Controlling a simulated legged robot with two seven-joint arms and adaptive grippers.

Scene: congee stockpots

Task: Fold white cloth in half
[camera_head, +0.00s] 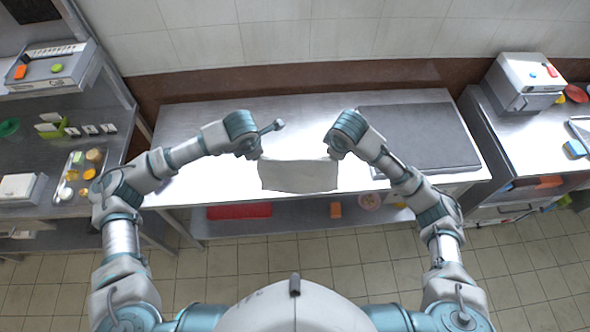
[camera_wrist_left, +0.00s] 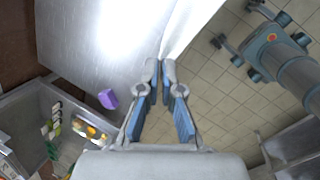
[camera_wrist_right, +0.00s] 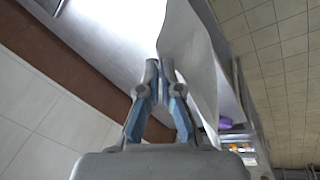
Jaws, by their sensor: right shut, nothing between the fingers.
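The white cloth (camera_head: 298,177) shows as a pale rectangle at the front edge of the steel table (camera_head: 190,125), between my two grippers. My left gripper (camera_head: 257,156) is at the cloth's upper left corner. In the left wrist view its fingertips (camera_wrist_left: 160,68) are shut on the corner of the cloth (camera_wrist_left: 186,22). My right gripper (camera_head: 333,156) is at the upper right corner. In the right wrist view its fingertips (camera_wrist_right: 159,68) are shut with nothing between them, right beside the cloth (camera_wrist_right: 190,50). The cloth's underside is hidden.
A dark grey board (camera_head: 425,135) lies on the table's right part. The table's left part is mostly clear. A red item (camera_head: 240,211) lies on the lower shelf. A side counter with a grey appliance (camera_head: 522,82) stands at right; shelves with small food items (camera_head: 85,175) stand at left.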

